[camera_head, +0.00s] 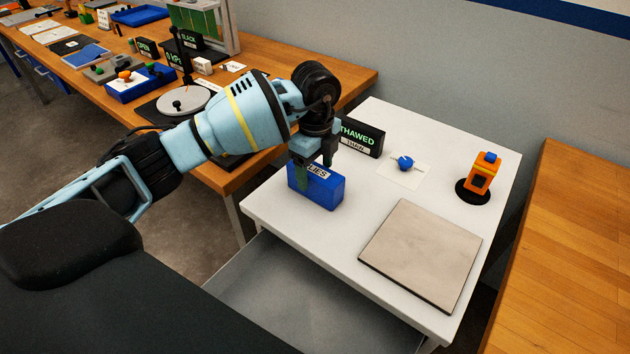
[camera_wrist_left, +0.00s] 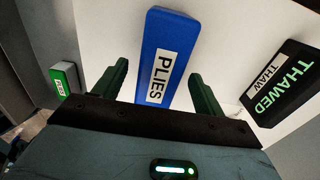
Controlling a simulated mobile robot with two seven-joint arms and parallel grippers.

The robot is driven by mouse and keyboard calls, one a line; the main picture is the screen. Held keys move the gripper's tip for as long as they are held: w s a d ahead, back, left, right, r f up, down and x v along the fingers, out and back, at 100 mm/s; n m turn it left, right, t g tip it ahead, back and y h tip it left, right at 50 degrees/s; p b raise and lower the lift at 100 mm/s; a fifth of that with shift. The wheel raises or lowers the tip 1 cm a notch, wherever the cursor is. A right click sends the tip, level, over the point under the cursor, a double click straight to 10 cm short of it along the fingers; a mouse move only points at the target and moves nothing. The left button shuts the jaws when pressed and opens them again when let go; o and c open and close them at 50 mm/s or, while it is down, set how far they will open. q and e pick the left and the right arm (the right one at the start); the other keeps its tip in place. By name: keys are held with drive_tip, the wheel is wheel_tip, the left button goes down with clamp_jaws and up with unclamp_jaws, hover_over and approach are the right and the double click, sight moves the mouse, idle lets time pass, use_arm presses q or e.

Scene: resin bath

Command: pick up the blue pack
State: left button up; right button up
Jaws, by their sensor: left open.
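The blue pack (camera_head: 318,188) stands upright near the left edge of the white table, with a white "PLIES" label on its top. In the left wrist view the blue pack (camera_wrist_left: 171,45) lies between the two green fingers. My left gripper (camera_head: 315,175) is directly over the pack and open, its fingers on either side of it. In the left wrist view the fingers of my left gripper (camera_wrist_left: 160,85) show gaps to the pack on both sides. The head view partly hides the pack's top behind the gripper. My right gripper is not in view.
A black "THAWED" sign (camera_head: 361,137) stands just behind the pack. The white table (camera_head: 300,228) also holds a blue knob (camera_head: 405,163), an orange device (camera_head: 480,175) and a grey square plate (camera_head: 422,255). A wooden bench (camera_head: 350,84) with many items stands behind left.

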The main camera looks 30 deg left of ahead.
sight(315, 170)
use_arm(q)
wheel_tip(315, 170, down, 4)
drive_tip(key=shift+r, duration=0.35)
drive_tip(key=c, duration=1.2)
drive_tip(key=shift+c, duration=0.2)
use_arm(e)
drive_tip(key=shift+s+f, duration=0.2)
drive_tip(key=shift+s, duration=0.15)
use_arm(q)
drive_tip(key=shift+r, duration=0.5)
drive_tip(key=r, duration=0.1)
drive_tip(key=s+r, duration=0.1)
drive_tip(key=shift+a+r, duration=0.1)
drive_tip(key=shift+r, duration=0.2)
drive_tip(key=s+r, duration=0.1)
drive_tip(key=s, duration=1.4)
drive_tip(key=shift+r+p, duration=0.2)
drive_tip(key=shift+p, duration=0.25)
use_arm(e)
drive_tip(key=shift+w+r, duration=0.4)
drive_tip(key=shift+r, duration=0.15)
